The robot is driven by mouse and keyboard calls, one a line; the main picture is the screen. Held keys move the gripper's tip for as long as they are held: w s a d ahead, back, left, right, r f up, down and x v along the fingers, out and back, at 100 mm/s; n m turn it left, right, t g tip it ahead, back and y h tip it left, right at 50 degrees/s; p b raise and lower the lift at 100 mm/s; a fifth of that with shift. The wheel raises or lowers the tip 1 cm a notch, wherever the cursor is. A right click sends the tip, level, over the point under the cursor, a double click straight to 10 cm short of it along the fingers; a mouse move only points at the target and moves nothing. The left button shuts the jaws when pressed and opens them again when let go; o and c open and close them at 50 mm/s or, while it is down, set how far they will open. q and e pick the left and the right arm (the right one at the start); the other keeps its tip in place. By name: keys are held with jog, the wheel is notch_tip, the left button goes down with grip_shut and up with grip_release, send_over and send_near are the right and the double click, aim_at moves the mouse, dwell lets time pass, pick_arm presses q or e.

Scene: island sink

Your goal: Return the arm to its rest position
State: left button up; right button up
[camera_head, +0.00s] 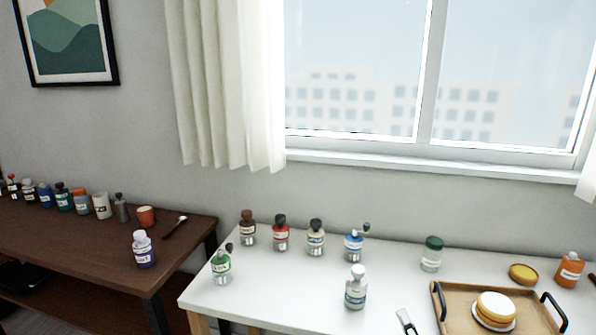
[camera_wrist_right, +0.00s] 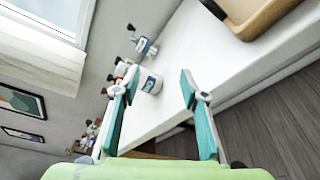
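My right gripper (camera_wrist_right: 155,110) is open in the right wrist view, its two teal fingers spread wide with nothing between them. In the head view this white bottle (camera_head: 356,288) stands near the table's front, left of the tray. A small pale and grey piece (camera_head: 406,321) shows at the bottom edge of the head view; I cannot tell if it is part of my right gripper. My left gripper is in neither view.
The white table (camera_head: 300,290) bears a wooden tray (camera_head: 455,310) with a round yellow-and-white thing (camera_head: 494,310), and several bottles along the back. A green-labelled bottle (camera_head: 221,266) stands near its left edge. A brown table (camera_head: 90,240) with several containers stands left.

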jog(key=s+f+m+g+h, duration=0.2)
jog(key=s+f+m+g, duration=0.6)
jog(key=s+f+m, duration=0.5)
jog(key=s+a+f+m+g+y, duration=0.1)
jog(key=s+a+m+g, duration=0.25)
jog(key=s, duration=0.45)
jog(key=s+a+m+g+y, duration=0.1)
jog(key=s+a+m+g, duration=0.1)
jog(key=s+m, duration=0.5)
jog(key=s+f+n, duration=0.1)
jog(key=s+f, duration=0.1)
jog(key=f, duration=1.2)
jog(key=s+f+n, duration=0.1)
jog(key=s+f, duration=0.1)
jog(key=f, duration=1.2)
jog(key=s+d+f+g, duration=0.1)
jog(key=s+f, duration=0.6)
jog(key=s, duration=0.1)
jog(key=s+d+f+g, duration=0.1)
jog(key=s+d+f, duration=0.1)
jog(key=s+f, duration=0.5)
jog(key=shift+s+d+f+p, duration=0.25)
jog(key=shift+s+p, duration=0.1)
jog(key=shift+s, duration=0.55)
